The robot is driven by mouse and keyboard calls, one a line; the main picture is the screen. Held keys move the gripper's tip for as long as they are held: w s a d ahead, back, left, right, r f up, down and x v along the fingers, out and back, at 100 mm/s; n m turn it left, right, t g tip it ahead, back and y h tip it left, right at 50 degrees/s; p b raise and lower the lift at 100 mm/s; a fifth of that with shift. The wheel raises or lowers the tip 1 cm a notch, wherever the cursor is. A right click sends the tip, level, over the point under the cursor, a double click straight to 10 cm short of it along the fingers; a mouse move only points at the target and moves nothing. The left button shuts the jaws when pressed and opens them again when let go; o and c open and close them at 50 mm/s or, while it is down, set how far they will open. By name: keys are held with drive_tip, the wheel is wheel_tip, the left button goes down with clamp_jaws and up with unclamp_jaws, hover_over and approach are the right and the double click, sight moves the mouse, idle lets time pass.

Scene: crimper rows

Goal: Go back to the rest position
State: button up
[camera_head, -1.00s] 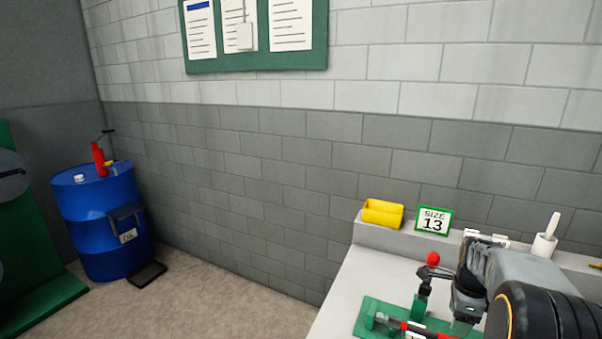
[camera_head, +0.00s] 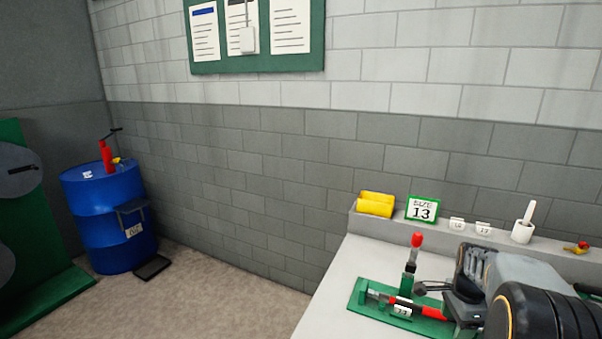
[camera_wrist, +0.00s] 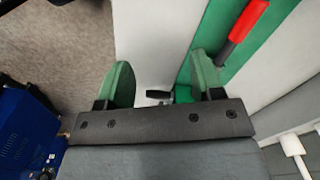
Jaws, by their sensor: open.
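My gripper (camera_wrist: 160,82) is open in the wrist view, its two green-padded fingers apart with nothing between them. In the head view my wrist covers the right part of the workbench (camera_head: 350,262), and the fingertips are hard to make out. Left of my wrist, a crimping tool with red grips (camera_head: 430,312) lies on a green base plate (camera_head: 362,300), a small "13" tag on it. A red-tipped lever (camera_head: 417,242) stands upright behind it. The wrist view shows a red grip (camera_wrist: 242,30) beyond the right finger.
A yellow bin (camera_head: 376,204), a "SIZE 13" sign (camera_head: 421,209), small tags and a white cup (camera_head: 522,232) line the ledge. A blue drum (camera_head: 105,220) stands on the floor at left. The floor (camera_head: 225,295) between drum and bench is clear.

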drive_tip(key=s+a+r+n+t, duration=0.2)
drive_tip(key=s+a+n, duration=0.4)
drive_tip(key=a+n, duration=0.3)
drive_tip(key=s+a+r+n+t, duration=0.1)
drive_tip(key=s+a+r+n, duration=0.2)
drive_tip(key=s+a+n, duration=0.3)
drive_tip(key=a+n, duration=0.4)
drive_tip(key=a, duration=0.1)
drive_tip(key=shift+a+t, duration=0.15)
drive_tip(key=shift+t, duration=0.25)
